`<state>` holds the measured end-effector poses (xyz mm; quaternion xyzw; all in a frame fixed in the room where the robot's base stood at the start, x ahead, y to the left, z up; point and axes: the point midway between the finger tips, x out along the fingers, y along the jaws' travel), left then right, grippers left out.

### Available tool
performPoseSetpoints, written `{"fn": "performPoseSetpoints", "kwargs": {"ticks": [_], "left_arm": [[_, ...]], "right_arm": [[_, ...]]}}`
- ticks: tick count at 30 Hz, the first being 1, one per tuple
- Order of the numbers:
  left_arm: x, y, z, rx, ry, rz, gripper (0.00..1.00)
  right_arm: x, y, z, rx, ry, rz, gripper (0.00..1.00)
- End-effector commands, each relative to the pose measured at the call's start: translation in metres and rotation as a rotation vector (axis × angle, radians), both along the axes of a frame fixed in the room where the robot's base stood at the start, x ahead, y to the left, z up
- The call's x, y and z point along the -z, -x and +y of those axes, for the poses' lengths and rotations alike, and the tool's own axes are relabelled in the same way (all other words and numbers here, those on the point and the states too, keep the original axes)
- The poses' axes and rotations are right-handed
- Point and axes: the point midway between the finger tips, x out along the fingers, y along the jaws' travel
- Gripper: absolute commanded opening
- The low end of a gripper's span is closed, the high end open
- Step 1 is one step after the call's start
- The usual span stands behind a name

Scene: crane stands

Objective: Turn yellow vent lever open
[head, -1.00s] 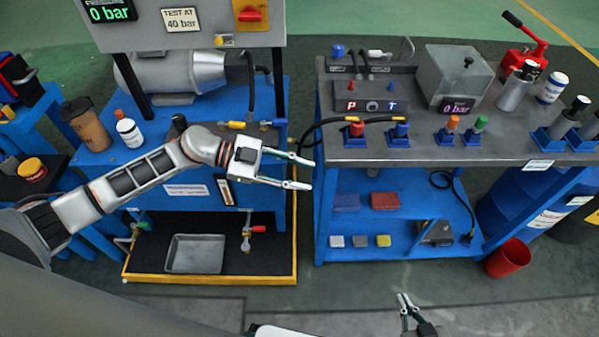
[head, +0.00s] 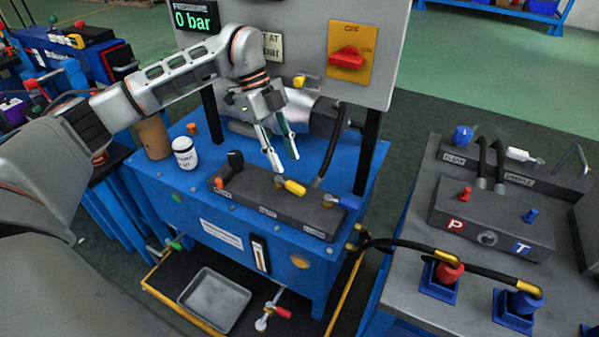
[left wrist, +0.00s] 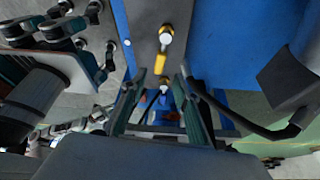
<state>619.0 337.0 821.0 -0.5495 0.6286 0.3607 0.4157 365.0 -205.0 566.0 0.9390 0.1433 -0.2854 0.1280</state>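The yellow vent lever (head: 293,187) sits on the grey valve block (head: 250,193) on top of the blue tank unit, its handle pointing right. My left gripper (head: 283,162) is open and empty. Its two fingers point down, just above and behind the lever in the head view; I see no clear contact. In the left wrist view yellow lever parts (left wrist: 160,64) appear ahead, between and beyond the open fingers (left wrist: 160,88). I cannot tell the exact gap. My right gripper is not in view.
An orange lever (head: 219,183) and a blue lever (head: 349,203) flank the yellow one. The grey panel with a red switch (head: 347,58) rises behind. A white bottle (head: 184,153) and brown container (head: 153,137) stand left. A hose bench (head: 500,228) is at right.

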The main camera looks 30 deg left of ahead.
Motion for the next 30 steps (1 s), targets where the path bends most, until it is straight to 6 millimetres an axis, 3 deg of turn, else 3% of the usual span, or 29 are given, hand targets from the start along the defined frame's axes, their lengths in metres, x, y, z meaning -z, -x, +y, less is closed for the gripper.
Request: {"fn": "performPoseSetpoints", "kwargs": {"ticks": [7, 15, 21, 30], "left_arm": [[0.007, 0.000, 0.001, -0.012, -0.015, 0.008, 0.31], [0.045, 0.003, -0.013, -0.011, -0.015, 0.011, 0.31], [0.067, 0.004, -0.023, -0.012, -0.013, 0.009, 0.31], [0.069, 0.003, -0.025, -0.012, -0.013, 0.002, 0.31]], "right_arm": [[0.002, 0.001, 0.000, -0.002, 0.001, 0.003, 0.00], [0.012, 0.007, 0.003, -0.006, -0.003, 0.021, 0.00], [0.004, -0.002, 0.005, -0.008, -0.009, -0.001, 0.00], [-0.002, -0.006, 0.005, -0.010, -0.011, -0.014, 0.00]]}}
